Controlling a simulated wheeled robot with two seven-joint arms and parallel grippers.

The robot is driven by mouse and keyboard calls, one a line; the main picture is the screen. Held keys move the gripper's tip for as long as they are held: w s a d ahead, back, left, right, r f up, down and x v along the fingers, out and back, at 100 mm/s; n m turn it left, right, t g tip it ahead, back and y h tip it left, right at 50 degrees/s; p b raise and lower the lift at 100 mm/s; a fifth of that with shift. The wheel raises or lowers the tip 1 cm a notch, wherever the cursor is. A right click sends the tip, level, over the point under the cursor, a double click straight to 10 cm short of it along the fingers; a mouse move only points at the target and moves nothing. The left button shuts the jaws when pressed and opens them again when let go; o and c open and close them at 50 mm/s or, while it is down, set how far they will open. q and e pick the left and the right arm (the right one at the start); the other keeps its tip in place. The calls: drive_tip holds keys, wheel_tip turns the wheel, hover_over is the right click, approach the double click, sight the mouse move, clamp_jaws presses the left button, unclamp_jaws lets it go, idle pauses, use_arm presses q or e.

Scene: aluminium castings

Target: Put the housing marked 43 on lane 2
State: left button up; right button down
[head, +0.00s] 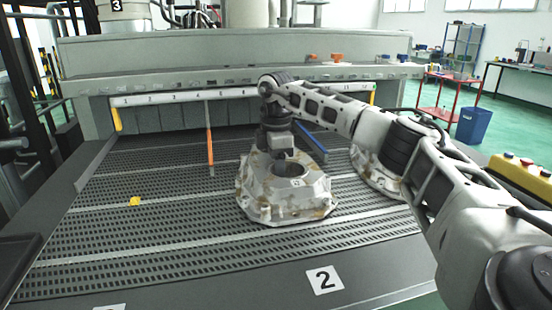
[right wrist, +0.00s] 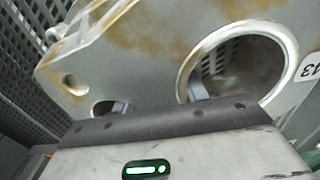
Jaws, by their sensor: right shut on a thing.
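The housing marked 43 (head: 285,192) is a grey, brown-stained casting with a round bore. In the head view it is on or just above the slotted deck, behind the plate marked 2 (head: 324,280); I cannot tell if it touches. My right gripper (head: 284,153) is at its top, shut on it. In the right wrist view the housing (right wrist: 140,50) fills the upper picture, with part of the 43 label (right wrist: 311,68) at the right edge. The fingers of the right gripper (right wrist: 160,98) show at its openings. My left gripper is not in view.
A second housing (head: 370,170) stands on the right, partly hidden by my right arm. A small yellow piece (head: 135,201) lies on the left. The left deck is otherwise clear.

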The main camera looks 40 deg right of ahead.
idle(0.3)
drive_tip(key=c, duration=0.8)
unclamp_jaws()
drive_tip(key=shift+f, duration=0.1)
drive_tip(key=shift+o, duration=0.2)
drive_tip(key=shift+s, duration=0.1)
wheel_tip(320, 180, up, 12)
drive_tip(key=shift+r+b, duration=0.15)
drive_tip(key=shift+b, duration=0.15)
